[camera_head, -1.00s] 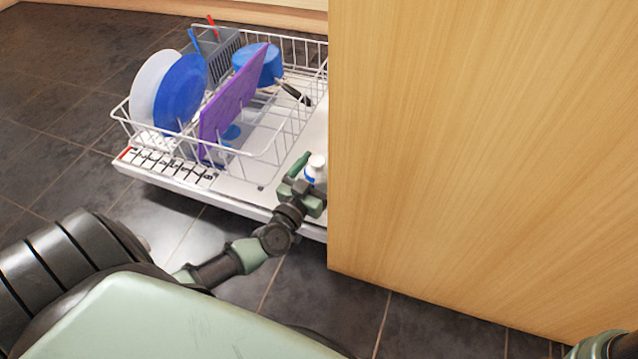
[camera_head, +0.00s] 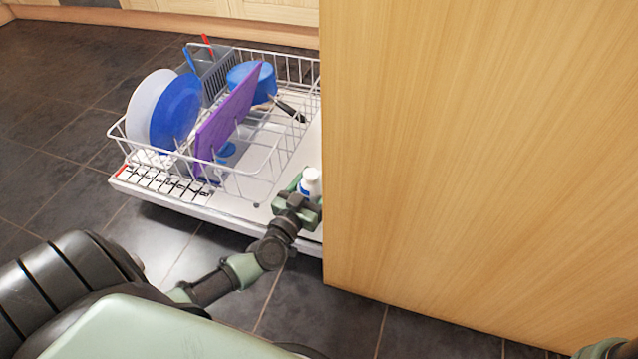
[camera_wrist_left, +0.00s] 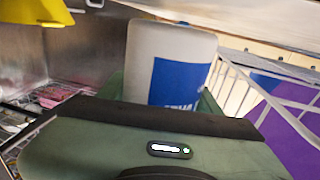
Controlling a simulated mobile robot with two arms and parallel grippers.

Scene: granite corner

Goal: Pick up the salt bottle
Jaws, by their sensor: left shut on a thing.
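The salt bottle (camera_head: 311,184) is small and white with a blue label. It stands upright over the white dishwasher door, close to the left edge of the wooden panel. My left gripper (camera_head: 299,193) is shut on it, with green fingers on its two sides. In the left wrist view the bottle (camera_wrist_left: 172,62) fills the space between the fingers (camera_wrist_left: 160,97), and its lower part is hidden behind the gripper body. I cannot tell whether its base touches the door. My right gripper is not in view; only a green part of my right arm shows at the lower right corner.
A tall wooden panel (camera_head: 480,150) blocks the right side. Left of the bottle, a white wire rack (camera_head: 245,165) holds a white plate, a blue plate (camera_head: 176,110), a purple board (camera_head: 226,115) and a blue pot (camera_head: 250,82). Dark tiled floor (camera_head: 60,150) is clear at left.

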